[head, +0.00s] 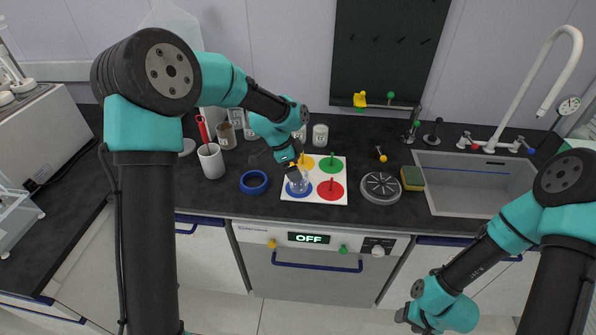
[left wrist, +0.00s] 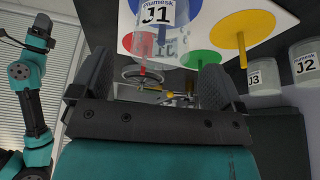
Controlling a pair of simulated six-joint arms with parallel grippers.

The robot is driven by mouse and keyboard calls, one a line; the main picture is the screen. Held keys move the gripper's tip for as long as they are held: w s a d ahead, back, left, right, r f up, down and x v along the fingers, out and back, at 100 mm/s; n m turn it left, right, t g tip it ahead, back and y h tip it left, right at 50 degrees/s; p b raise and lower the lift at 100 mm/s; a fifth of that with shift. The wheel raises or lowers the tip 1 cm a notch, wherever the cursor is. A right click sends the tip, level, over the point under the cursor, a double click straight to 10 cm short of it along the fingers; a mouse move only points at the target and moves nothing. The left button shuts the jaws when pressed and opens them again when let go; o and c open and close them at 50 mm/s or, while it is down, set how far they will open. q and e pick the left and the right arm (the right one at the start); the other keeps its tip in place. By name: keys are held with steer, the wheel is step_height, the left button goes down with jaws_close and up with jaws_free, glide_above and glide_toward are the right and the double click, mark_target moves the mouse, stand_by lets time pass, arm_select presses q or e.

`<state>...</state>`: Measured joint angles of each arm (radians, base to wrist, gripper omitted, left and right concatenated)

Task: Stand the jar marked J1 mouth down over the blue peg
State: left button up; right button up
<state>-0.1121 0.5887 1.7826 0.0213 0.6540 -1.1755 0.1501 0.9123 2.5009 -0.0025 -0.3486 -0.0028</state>
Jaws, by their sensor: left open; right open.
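The clear jar marked J1 (head: 298,182) stands at the blue disc (head: 291,192) of the white board (head: 316,200). In the left wrist view, the jar (left wrist: 157,38) shows its label upright while the board's pegs point down in the picture. I cannot clearly see the jar's mouth. My left gripper (head: 294,170) is open close to the jar's top; in the left wrist view the jar lies beyond the fingertips. My right gripper (head: 404,317) is open and empty, low in front of the cabinets.
Yellow, green and red pegs (head: 332,184) stand beside the jar. Jars J3 (left wrist: 262,80) and J2 (left wrist: 306,66) stand behind. A blue ring (head: 254,182) and a white cup (head: 211,161) lie left; a round grey strainer (head: 381,188), sponge (head: 412,178) and sink (head: 475,182) lie right.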

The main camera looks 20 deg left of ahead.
arm_select(q)
steer(key=v, duration=1.4)
steer(key=shift+s+f, duration=0.1)
steer(key=shift+f, duration=0.05)
